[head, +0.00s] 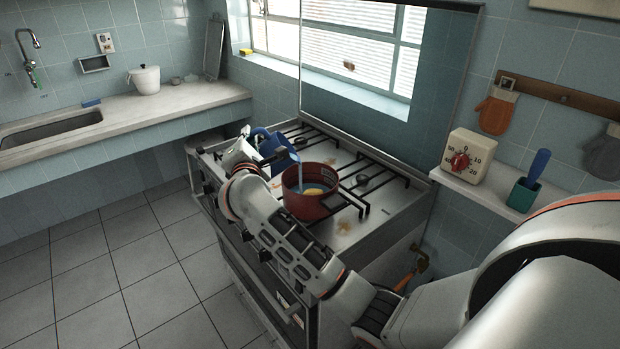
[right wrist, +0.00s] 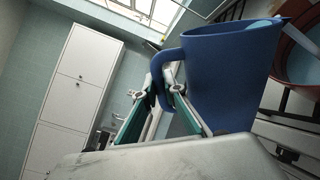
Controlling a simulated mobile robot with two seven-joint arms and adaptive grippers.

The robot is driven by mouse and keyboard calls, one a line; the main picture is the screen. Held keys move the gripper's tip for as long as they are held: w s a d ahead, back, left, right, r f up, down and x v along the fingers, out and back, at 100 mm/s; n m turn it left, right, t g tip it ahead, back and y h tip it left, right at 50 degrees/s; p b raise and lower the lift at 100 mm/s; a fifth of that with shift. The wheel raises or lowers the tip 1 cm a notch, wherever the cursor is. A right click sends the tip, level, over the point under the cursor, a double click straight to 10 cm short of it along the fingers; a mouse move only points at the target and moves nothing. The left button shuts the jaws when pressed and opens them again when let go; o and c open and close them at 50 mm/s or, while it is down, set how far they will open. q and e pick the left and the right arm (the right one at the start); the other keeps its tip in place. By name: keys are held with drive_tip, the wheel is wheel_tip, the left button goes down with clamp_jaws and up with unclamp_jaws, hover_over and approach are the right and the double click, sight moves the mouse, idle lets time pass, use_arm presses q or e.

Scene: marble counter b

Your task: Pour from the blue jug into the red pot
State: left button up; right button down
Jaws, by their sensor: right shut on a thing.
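The blue jug (head: 284,149) is tilted over the left side of the red pot (head: 308,206), its spout toward the pot. A thin pale-blue stream runs from the spout down into the pot. Pale-blue liquid and a yellowish patch show inside the pot. My right gripper (head: 266,157) is shut on the jug's handle, left of the pot. In the right wrist view, the jug (right wrist: 228,85) is held by its handle between the fingers (right wrist: 160,92), and part of the red pot (right wrist: 304,48) shows beyond the spout. My left gripper is not in view.
The pot stands on the stove (head: 376,218) among black grates. A raised glass lid (head: 385,85) stands behind it. At right, a shelf holds a timer (head: 469,157) and a green cup (head: 523,194). A white pot (head: 145,80) stands on the far-left counter.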

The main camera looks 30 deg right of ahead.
sight(264, 133)
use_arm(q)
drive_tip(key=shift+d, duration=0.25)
use_arm(e)
drive_tip(key=shift+s+d+r+m, duration=0.15)
drive_tip(key=shift+d+m, duration=0.2)
drive_tip(key=shift+m, duration=0.05)
drive_tip(key=shift+s+d+r+m, duration=0.1)
drive_tip(key=shift+s+d+m, duration=0.05)
drive_tip(key=shift+d+m, duration=0.2)
idle(1.7)
use_arm(q)
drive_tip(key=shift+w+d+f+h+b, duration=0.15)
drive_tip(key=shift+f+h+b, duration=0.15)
drive_tip(key=shift+b, duration=0.45)
use_arm(e)
drive_tip(key=shift+s+d+m, duration=0.1)
drive_tip(key=shift+m, duration=0.25)
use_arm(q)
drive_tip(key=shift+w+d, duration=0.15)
use_arm(e)
drive_tip(key=shift+d, duration=0.25)
use_arm(q)
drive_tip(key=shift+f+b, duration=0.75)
drive_tip(key=shift+b, duration=0.1)
use_arm(e)
drive_tip(key=shift+s+d+m, duration=0.2)
drive_tip(key=shift+d+m, duration=0.05)
drive_tip(key=shift+m, duration=0.35)
